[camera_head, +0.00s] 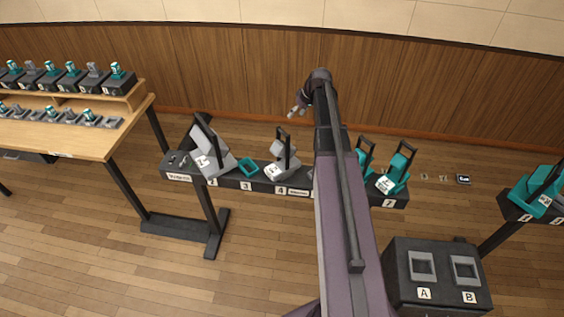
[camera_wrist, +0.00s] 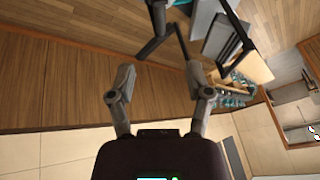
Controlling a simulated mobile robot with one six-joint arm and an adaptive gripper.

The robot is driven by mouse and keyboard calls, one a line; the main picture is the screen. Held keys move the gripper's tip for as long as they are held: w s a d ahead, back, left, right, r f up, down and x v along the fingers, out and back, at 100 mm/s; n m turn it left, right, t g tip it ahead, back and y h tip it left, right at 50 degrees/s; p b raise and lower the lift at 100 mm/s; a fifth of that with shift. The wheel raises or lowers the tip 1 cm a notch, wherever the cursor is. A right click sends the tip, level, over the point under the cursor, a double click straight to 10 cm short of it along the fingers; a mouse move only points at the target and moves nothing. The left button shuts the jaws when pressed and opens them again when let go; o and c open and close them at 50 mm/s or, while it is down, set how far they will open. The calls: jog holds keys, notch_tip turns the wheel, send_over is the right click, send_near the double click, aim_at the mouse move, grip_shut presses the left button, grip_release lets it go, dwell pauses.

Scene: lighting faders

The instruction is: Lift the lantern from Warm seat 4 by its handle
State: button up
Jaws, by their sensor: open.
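In the head view, a grey lantern (camera_head: 280,168) with an upright dark handle stands on the dark bar (camera_head: 233,182), just behind the number 4. My gripper (camera_head: 295,110) is above and behind this lantern, a little to the right of its handle, touching nothing that I can see. In the wrist view my gripper (camera_wrist: 160,72) has its two fingers spread wide with nothing between them. Dark handles and a grey lantern body (camera_wrist: 218,38) show beyond the fingers at the top; I cannot tell which lantern each belongs to.
Teal lanterns (camera_head: 397,170) stand right of my arm, which hides part of the bar. A dark box (camera_head: 437,288) marked A and B is front right. A wooden desk (camera_head: 95,140) is left.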

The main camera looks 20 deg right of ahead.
aim_at(283, 131)
jog(key=shift+f, duration=0.1)
jog(key=b+x, duration=0.7)
jog(key=x, duration=0.1)
jog(key=shift+f+b, duration=0.2)
jog(key=shift+b, duration=0.2)
jog(key=shift+w+a+f, duration=0.1)
jog(key=shift+w, duration=0.05)
dwell(0.5)
jog(key=shift+b+x, duration=2.35)
jog(key=shift+x, duration=0.15)
grip_shut()
